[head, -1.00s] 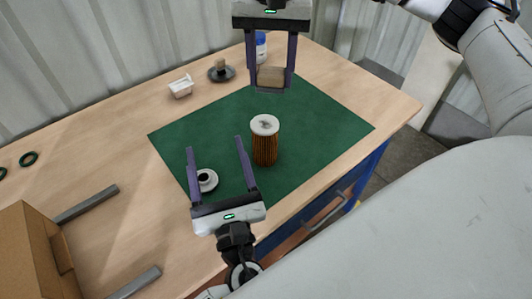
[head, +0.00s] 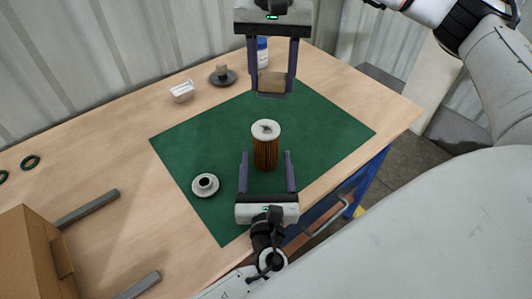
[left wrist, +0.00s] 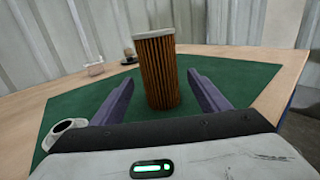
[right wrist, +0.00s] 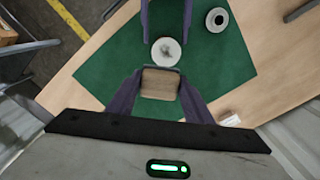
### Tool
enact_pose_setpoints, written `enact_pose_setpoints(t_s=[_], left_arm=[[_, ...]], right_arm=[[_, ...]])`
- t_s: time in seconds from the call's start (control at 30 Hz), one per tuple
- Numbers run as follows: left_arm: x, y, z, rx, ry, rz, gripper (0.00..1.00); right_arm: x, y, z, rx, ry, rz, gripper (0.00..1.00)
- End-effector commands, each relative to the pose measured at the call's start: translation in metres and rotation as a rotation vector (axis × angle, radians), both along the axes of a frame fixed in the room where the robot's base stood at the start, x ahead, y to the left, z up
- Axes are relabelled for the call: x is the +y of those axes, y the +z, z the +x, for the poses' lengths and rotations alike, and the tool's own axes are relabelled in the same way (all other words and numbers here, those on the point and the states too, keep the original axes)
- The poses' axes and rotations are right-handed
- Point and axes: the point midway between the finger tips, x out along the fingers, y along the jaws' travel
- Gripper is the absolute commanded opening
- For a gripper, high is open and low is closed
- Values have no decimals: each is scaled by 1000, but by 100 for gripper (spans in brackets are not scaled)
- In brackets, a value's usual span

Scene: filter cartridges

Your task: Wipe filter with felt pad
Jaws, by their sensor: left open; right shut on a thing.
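The filter (head: 266,150), a brown pleated cylinder with a pale end cap, stands upright on the green mat (head: 200,140). My left gripper (head: 267,157) is open at the near side of the filter, with a finger to either side of it; the left wrist view shows the filter (left wrist: 158,75) between the fingers, apart from both. My right gripper (head: 272,90) is shut on the felt pad (head: 271,81), a tan block with a grey lower edge, held above the far part of the mat. The pad also shows in the right wrist view (right wrist: 160,84).
A grey-white ring-shaped cap (head: 205,184) lies on the mat left of the filter. A white box (head: 182,91), a dark round dish with a knob (head: 222,75) and a blue-white bottle (head: 262,52) stand behind. A cardboard box (head: 30,255), grey bars and dark rings are left.

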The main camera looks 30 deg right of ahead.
Motion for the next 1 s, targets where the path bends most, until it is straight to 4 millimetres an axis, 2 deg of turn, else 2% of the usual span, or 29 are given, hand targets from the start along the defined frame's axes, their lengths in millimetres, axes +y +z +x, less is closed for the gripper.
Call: enact_pose_setpoints(t_s=[0.23,0.63,0.9,1.0], left_arm=[[-14,0,21,-1,0,0,69],[-16,0,24,1,0,-1,69],[-16,0,24,0,0,0,24],[-16,0,24,0,0,0,24]], right_arm=[[0,0,0,0,0,0,28],[0,0,0,0,0,0,28],[0,0,0,0,0,0,28],[0,0,0,0,0,0,28]])
